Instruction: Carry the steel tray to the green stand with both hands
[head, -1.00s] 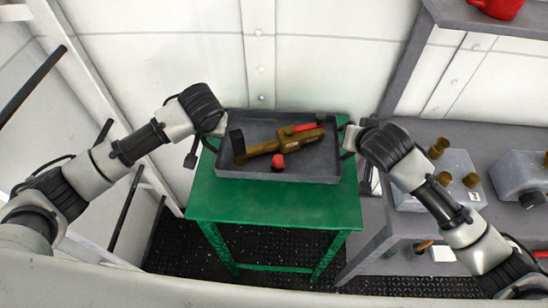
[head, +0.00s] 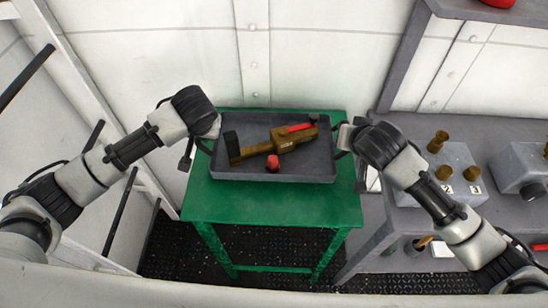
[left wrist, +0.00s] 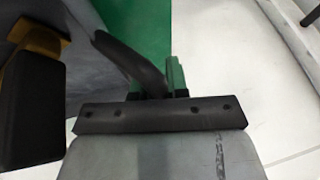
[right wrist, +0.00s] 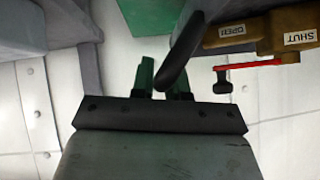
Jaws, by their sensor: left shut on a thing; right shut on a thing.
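The steel tray (head: 300,176) is a grey, shallow, level tray with a dark handle at each end. It is over the top of the green stand (head: 270,205), towards the back; I cannot tell whether it touches it. In it lie a brass valve with a red lever (head: 285,141), a dark block-like end at left and a small red knob (head: 272,162). My left gripper (head: 208,143) is shut on the left handle; its green fingers (left wrist: 175,78) show against the dark handle (left wrist: 130,62). My right gripper (head: 346,141) is shut on the right handle (right wrist: 180,50).
A grey bench (head: 400,215) with boxes carrying brass fittings (head: 444,172) stands close at right. A ladder-like white frame (head: 75,80) is at left and a riveted white wall (head: 310,60) behind. The stand's front top is bare.

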